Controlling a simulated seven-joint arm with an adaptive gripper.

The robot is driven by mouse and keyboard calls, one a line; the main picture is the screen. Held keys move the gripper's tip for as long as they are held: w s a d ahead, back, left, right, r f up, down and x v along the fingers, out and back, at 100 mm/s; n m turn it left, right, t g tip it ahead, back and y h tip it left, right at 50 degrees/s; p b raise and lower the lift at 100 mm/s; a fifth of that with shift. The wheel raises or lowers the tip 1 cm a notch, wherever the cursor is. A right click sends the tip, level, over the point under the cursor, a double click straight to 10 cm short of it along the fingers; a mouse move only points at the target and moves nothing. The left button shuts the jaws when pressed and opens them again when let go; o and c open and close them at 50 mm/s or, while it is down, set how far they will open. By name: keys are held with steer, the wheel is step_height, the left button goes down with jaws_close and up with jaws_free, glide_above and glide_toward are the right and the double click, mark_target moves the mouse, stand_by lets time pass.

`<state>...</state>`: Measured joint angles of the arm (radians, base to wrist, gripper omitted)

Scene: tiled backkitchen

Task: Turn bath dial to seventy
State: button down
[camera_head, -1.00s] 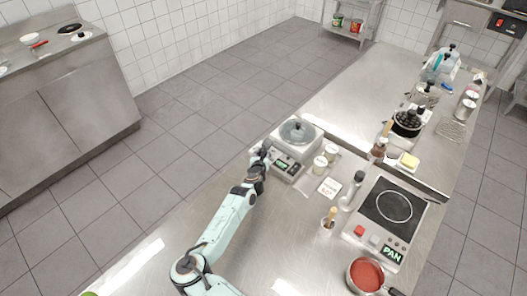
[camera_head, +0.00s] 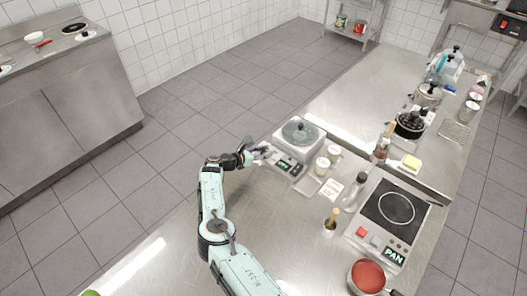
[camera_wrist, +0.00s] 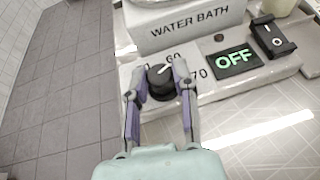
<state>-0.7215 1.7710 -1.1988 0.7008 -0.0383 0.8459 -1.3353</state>
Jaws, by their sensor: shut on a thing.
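The white water bath (camera_head: 313,142) stands on the steel counter in the head view, with a round lid (camera_head: 300,132) on top. In the wrist view its front shows WATER BATH lettering, a black dial (camera_wrist: 160,82), a green OFF display (camera_wrist: 235,58) and a black rocker switch (camera_wrist: 272,38). The dial's white pointer mark points up and right, near the 60 label (camera_wrist: 173,58). The 70 label (camera_wrist: 200,74) is further right. My gripper (camera_wrist: 162,78) is shut on the dial, one finger on each side. The other numbers are hidden or out of view.
A bottle (camera_head: 357,190), a wooden-handled tool in a cup (camera_head: 331,222) and a hot plate (camera_head: 394,210) are further right. The counter left of the bath is clear.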

steer(key=shift+w+d+m+h, duration=0.1)
steer(key=shift+m+h, duration=0.2)
stand_by(0.4)
steer(key=c, duration=0.9)
jaws_free()
steer(key=shift+o, duration=0.2)
steer(key=v, duration=1.2)
steer(key=shift+r, duration=0.2)
